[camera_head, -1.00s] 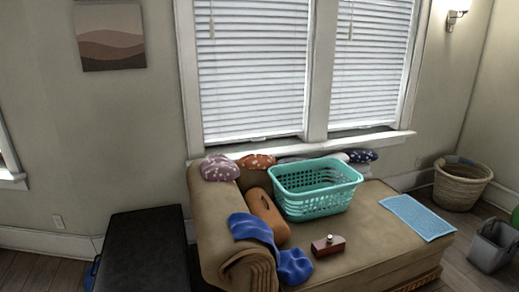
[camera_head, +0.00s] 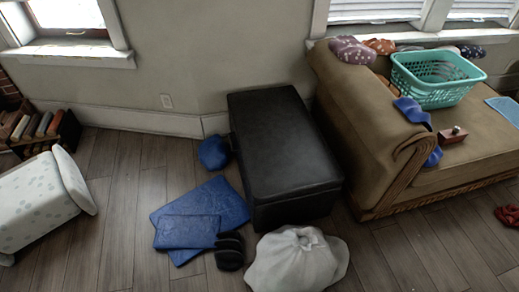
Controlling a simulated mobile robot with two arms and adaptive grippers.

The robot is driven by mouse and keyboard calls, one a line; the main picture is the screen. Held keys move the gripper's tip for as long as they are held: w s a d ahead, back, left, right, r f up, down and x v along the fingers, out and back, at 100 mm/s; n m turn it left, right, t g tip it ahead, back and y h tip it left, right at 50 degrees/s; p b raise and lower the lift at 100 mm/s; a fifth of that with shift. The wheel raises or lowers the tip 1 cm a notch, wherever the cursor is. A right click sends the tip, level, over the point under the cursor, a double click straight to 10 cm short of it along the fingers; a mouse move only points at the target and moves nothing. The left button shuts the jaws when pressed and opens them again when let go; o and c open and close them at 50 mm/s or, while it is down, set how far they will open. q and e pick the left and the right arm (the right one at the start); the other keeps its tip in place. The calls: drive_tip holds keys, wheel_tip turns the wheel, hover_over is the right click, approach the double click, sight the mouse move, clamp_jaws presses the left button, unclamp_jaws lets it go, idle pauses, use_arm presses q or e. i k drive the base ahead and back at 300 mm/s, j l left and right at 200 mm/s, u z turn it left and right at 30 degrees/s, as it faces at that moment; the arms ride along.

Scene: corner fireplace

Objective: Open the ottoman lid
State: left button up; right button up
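The ottoman (camera_head: 285,205) is a long black box on the wood floor, left of the tan chaise. Its lid (camera_head: 278,135) is shut flat on top, with a seam showing near the front end. Nothing lies on the lid. Neither of my grippers shows in the head view.
The tan chaise (camera_head: 362,130) stands close along the ottoman's right side, bearing a teal basket (camera_head: 432,92). Blue mats (camera_head: 200,215), a blue item (camera_head: 213,152), dark shoes (camera_head: 230,250) and a white sack (camera_head: 296,262) lie around its left and front. Floor at left is partly clear.

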sight(284, 154)
drive_tip(key=i+j, duration=0.15)
drive_tip(key=j, duration=0.2)
drive_tip(key=i+j, duration=0.15)
drive_tip(key=j, duration=0.25)
drive_tip(key=i+j+z, duration=0.1)
drive_tip(key=z, duration=0.35)
drive_tip(key=i+j+z, duration=0.1)
drive_tip(key=j+z, duration=0.55)
drive_tip(key=z, duration=0.25)
